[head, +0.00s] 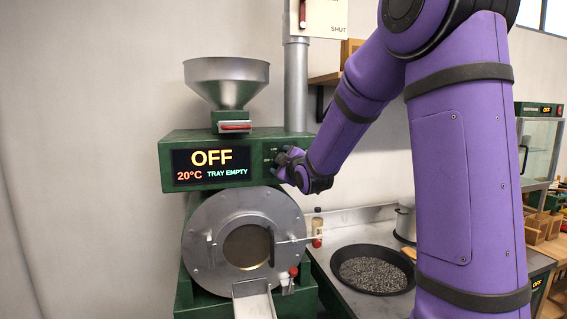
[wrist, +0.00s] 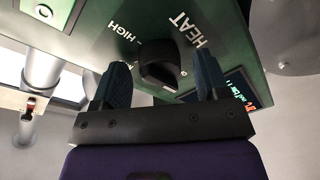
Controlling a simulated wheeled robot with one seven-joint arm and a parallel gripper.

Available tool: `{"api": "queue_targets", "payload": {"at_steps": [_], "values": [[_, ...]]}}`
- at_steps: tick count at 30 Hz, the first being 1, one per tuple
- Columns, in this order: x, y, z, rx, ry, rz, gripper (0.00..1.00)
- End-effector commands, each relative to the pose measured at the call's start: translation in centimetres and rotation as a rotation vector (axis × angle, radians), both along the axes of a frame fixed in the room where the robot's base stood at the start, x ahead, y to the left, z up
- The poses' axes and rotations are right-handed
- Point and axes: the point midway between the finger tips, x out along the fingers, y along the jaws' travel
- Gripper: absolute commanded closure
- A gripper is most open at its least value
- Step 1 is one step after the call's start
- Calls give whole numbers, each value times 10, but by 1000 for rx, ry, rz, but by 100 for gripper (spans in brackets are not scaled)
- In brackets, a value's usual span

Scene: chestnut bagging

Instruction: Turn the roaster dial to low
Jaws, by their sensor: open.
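The green roaster (head: 253,147) stands at the left in the head view. Its display (head: 211,165) reads OFF, 20°C and TRAY EMPTY. The dark heat dial (wrist: 159,65) is on the green panel in the wrist view, with HEAT and HIGH lettering beside it; other labels are hidden or unclear. My gripper (wrist: 157,84) is open, with one dark blue finger on each side of the dial. I cannot tell whether the fingers touch it. In the head view my gripper (head: 284,165) is at the right end of the roaster's front panel and covers the dial.
A hopper (head: 227,82) tops the roaster, and a round door (head: 205,238) with a handle is below. A black pan (head: 343,271) of dark grains lies on the counter at right. A small bottle (head: 317,229) stands behind it. A pipe (head: 296,85) rises behind the roaster.

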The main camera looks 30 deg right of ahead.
Motion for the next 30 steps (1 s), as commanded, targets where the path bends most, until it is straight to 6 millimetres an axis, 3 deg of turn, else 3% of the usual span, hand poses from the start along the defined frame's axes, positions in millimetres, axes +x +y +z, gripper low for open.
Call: {"api": "queue_targets", "payload": {"at_steps": [5,12,23,30], "values": [[0,0,0,0,0,0,32],[0,0,0,0,0,0,81],[0,0,-1,44,-11,1,81],[0,0,-1,185,-50,1,81]]}}
